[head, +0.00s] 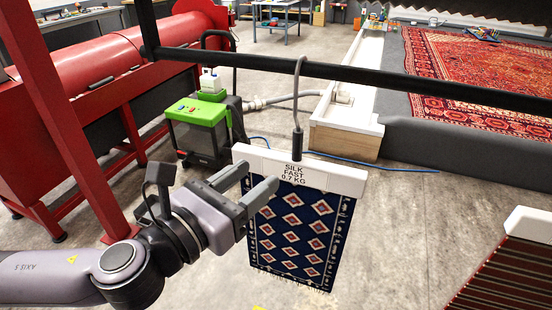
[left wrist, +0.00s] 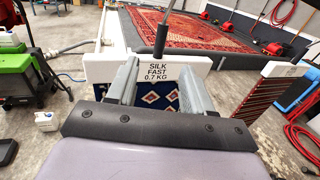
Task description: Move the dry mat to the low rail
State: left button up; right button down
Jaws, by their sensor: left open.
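A blue mat with red and white diamonds (head: 296,232) hangs from a white bar (head: 340,179) labelled "SILK FAST 0.7 KG". The bar hangs by a grey hook (head: 298,95) from a black rail (head: 400,77). My left gripper (head: 260,183) is open at the bar's left part, its fingers overlapping the bar and the mat's upper edge. In the left wrist view the fingers stand either side of the label (left wrist: 157,73), with the blue mat (left wrist: 154,96) between them; contact cannot be told. Whether the mat is dry does not show. My right gripper is out of view.
A striped dark red mat (head: 505,275) hangs from another white bar (head: 530,223) at the right. A green and black machine (head: 198,125) stands behind the gripper, beside a red machine (head: 85,75). A patterned red rug (head: 475,75) lies at the back right. The concrete floor between is mostly clear.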

aim_at(295, 146)
pick_arm(q)
jog(key=shift+b+x, duration=0.6)
jog(key=shift+x, duration=5.65)
grip_shut()
jog(key=shift+r+p, duration=0.1)
jog(key=shift+p, duration=0.2)
